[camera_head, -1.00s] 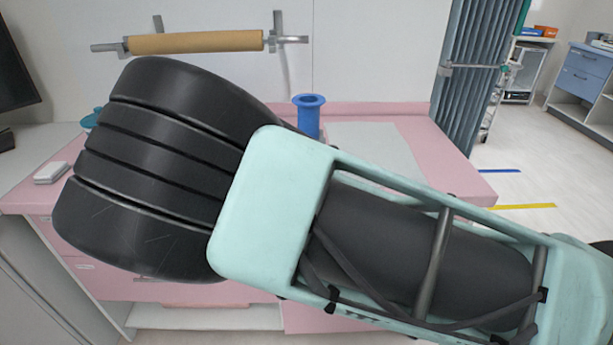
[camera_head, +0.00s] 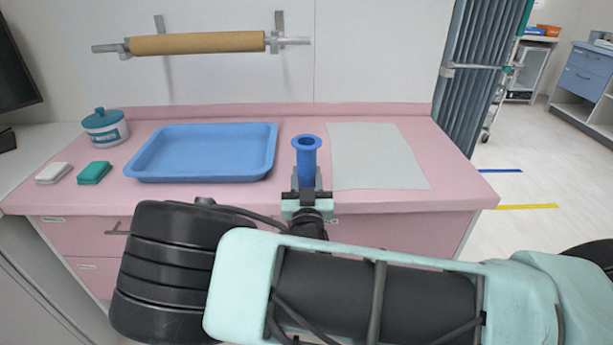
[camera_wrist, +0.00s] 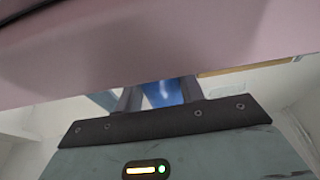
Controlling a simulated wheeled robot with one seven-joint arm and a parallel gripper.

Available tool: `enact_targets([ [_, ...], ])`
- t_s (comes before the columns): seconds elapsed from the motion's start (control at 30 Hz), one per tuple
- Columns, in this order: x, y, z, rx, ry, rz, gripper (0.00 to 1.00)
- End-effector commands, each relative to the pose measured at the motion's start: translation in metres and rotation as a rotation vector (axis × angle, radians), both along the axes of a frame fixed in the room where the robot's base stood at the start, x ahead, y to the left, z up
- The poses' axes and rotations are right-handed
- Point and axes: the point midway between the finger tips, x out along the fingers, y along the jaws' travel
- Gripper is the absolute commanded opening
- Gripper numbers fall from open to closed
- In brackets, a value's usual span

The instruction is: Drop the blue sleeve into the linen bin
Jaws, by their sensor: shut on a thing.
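The blue sleeve (camera_head: 306,157) is an upright, flanged tube with an open top, at the front middle of the pink counter. My gripper (camera_head: 306,188) is shut on its lower part, coming from the front. In the wrist view the sleeve (camera_wrist: 163,93) shows as a blue patch between the two grey fingers. The sleeve's lower end is hidden by my gripper, so I cannot tell whether it touches the counter. No linen bin shows in either view.
The pink counter (camera_head: 465,188) bears a blue tray (camera_head: 200,178), a pale sheet (camera_head: 378,155), a lidded teal jar (camera_head: 105,128), a teal block (camera_head: 94,172) and a white block (camera_head: 53,173). A grey curtain (camera_head: 485,70) hangs at right; floor beyond is open.

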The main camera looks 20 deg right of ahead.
Motion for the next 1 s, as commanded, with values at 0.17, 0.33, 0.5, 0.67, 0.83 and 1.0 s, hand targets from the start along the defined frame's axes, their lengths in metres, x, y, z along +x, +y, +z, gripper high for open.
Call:
enact_targets([
  [0.17,0.000,0.000,-0.003,0.000,0.000,0.000,0.13],
  [0.33,0.000,0.000,-0.002,0.000,0.000,0.000,0.60],
  [0.5,0.000,0.000,-0.002,0.000,0.000,0.000,0.60],
  [0.67,0.000,0.000,0.002,-0.001,0.000,0.001,0.60],
  [0.83,-0.022,0.008,-0.010,0.001,0.002,0.002,0.60],
  [1.0,-0.056,0.019,-0.021,0.000,0.002,0.002,0.60],
])
